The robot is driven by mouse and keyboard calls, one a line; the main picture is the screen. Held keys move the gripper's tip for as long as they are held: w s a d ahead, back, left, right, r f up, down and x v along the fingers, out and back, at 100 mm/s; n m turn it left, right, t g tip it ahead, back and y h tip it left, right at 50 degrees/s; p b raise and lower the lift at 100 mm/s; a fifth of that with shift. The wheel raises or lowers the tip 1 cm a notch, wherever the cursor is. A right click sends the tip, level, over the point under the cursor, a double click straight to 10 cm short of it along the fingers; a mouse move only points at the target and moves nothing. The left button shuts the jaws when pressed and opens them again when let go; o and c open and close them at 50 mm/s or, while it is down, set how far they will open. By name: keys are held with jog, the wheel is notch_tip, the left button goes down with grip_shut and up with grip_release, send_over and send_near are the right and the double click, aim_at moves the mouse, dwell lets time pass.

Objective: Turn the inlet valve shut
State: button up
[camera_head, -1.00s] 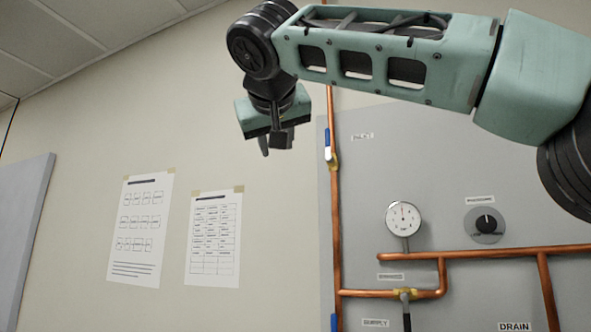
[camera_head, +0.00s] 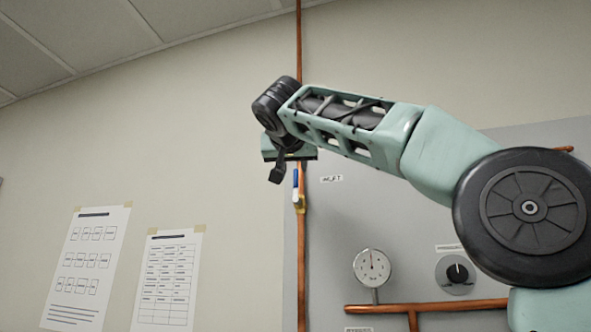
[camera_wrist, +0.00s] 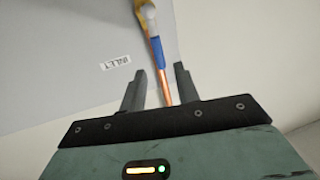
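The inlet valve is a brass body (camera_head: 300,204) with a blue lever handle (camera_head: 296,186), on a vertical copper pipe at the panel's left edge. The handle points up along the pipe. A label reading INLET (camera_wrist: 116,62) sits beside it in the wrist view. My gripper (camera_head: 277,175) is just above and slightly left of the handle. In the wrist view my gripper (camera_wrist: 157,85) is open, its two fingers apart, with the pipe and the blue handle (camera_wrist: 157,52) seen between and beyond them. It holds nothing; contact with the handle cannot be seen.
The grey panel (camera_head: 330,250) carries a round gauge (camera_head: 373,267), a dark knob (camera_head: 457,272) and a horizontal copper pipe (camera_head: 425,306). Two paper sheets (camera_head: 88,265) hang on the wall at left. The wall left of the panel is otherwise clear.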

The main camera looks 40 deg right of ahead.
aim_at(296, 174)
jog(key=p+x, duration=0.2)
jog(key=x, duration=0.3)
jog(key=shift+w+d+r, duration=0.15)
jog(key=shift+w+d, duration=0.35)
jog(key=shift+w, duration=0.05)
jog(key=shift+f, duration=0.2)
grip_shut()
